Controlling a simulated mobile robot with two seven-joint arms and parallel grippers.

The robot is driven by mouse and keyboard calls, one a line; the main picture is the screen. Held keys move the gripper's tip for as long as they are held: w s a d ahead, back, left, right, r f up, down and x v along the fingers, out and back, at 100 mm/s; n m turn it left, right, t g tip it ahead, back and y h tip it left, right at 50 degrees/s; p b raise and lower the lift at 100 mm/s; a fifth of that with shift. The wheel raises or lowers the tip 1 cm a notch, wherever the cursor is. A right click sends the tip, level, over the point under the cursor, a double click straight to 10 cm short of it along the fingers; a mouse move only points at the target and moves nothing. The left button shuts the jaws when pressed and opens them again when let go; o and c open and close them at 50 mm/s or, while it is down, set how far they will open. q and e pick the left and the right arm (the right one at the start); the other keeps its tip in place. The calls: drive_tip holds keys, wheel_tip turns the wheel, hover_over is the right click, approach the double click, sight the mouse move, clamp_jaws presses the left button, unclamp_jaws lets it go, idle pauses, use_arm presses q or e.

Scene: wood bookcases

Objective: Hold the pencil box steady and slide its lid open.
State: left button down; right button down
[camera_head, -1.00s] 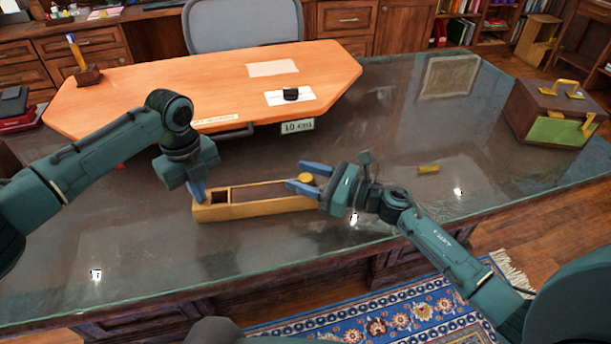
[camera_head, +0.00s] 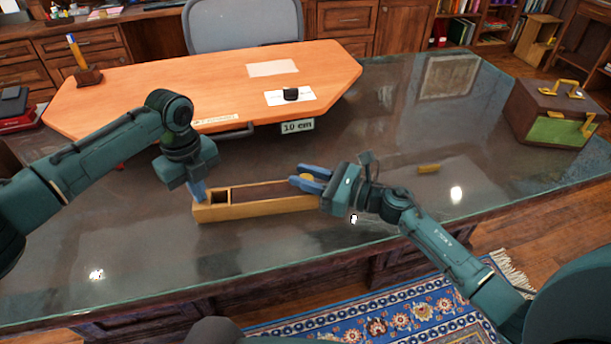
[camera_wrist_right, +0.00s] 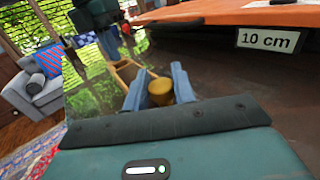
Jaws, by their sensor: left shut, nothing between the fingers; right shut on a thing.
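The long wooden pencil box (camera_head: 258,212) lies on the glass-topped desk, with an open square compartment at its left end. Its dark lid (camera_head: 265,189) covers the stretch to the right of that compartment. My left gripper (camera_head: 198,193) is shut and empty, its fingertips at the box's left end; whether they press on it I cannot tell. My right gripper (camera_head: 304,180) is at the box's right end, shut on the round yellow knob. The knob (camera_wrist_right: 160,91) shows between the blue fingers in the right wrist view, where the box (camera_wrist_right: 127,72) is partly hidden.
An orange board (camera_head: 190,85) with a "10 cm" label (camera_head: 297,126) lies behind the box. A brown case (camera_head: 550,110) stands at the far right. The glass in front of the box is clear.

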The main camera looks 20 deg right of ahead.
use_arm(q)
drive_tip(key=shift+s+a+f, duration=0.1)
drive_tip(key=shift+s+f, duration=0.05)
drive_tip(key=shift+f, duration=0.2)
use_arm(e)
drive_tip(key=d, duration=0.4)
drive_tip(key=s+d, duration=0.1)
drive_tip(key=d, duration=0.8)
drive_tip(key=shift+s+d, duration=0.1)
drive_tip(key=shift+s, duration=0.1)
drive_tip(key=c, duration=1.2)
unclamp_jaws()
drive_tip(key=shift+o, duration=0.2)
drive_tip(key=v, duration=1.2)
drive_tip(key=shift+r, duration=0.1)
